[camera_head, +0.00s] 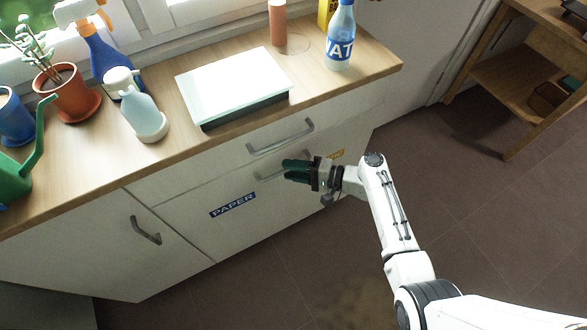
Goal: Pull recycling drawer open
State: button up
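The lower drawer front (185,212) of the white cabinet carries a blue PAPER label (232,204) and a yellow label (337,154), partly hidden behind my gripper. It looks flush with the cabinet. Its grey bar handle (264,177) shows at the left end; the rest is hidden behind my fingers. My gripper (294,169), with dark green fingers, points left at this handle. I cannot tell whether the fingers touch or enclose the bar, or how wide they are apart. The upper drawer has its own grey handle (280,137), just above my gripper.
A cupboard door with a grey handle (146,231) is at left. Brown floor (480,230) is clear at right, before a wooden shelf (505,85).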

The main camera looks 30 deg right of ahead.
grip_shut()
dwell(0.3)
dwell(0.3)
